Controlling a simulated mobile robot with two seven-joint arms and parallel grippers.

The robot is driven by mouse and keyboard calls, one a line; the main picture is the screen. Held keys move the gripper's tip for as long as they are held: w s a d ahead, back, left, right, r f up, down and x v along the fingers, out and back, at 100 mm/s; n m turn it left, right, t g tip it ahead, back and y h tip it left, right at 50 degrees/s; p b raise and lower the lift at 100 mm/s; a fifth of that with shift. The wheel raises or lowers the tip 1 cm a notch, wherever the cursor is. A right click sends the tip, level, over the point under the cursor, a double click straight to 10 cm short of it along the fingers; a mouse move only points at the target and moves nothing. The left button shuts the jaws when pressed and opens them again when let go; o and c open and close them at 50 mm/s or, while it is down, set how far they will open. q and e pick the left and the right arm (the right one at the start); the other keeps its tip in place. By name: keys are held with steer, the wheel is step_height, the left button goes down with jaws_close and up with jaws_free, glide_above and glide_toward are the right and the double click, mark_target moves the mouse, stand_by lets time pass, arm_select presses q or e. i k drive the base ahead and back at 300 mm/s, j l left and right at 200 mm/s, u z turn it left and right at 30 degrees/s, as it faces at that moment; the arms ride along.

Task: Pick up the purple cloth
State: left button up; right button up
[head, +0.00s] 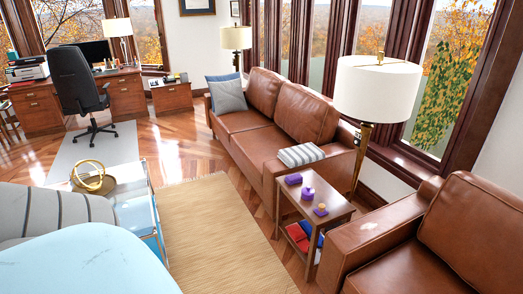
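Several small purple things lie on the wooden side table (338,222) between the brown leather sofa and the leather armchair. The one at the back left, a flat purple piece (293,179), looks most like a folded purple cloth, but it is too small to be sure. A purple item with a knob-like top (307,194) sits in the middle, and another small purple item (321,210) sits nearer the front right. Neither of my grippers shows in the head view.
The leather sofa (245,121) and armchair (400,260) flank the side table. A floor lamp (378,90) stands behind it. Red and blue items (301,236) fill its lower shelf. A glass table (133,184) stands left. The tan rug (215,240) is clear.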

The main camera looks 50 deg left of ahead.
mark_target(296, 178)
steer(key=u, duration=1.4)
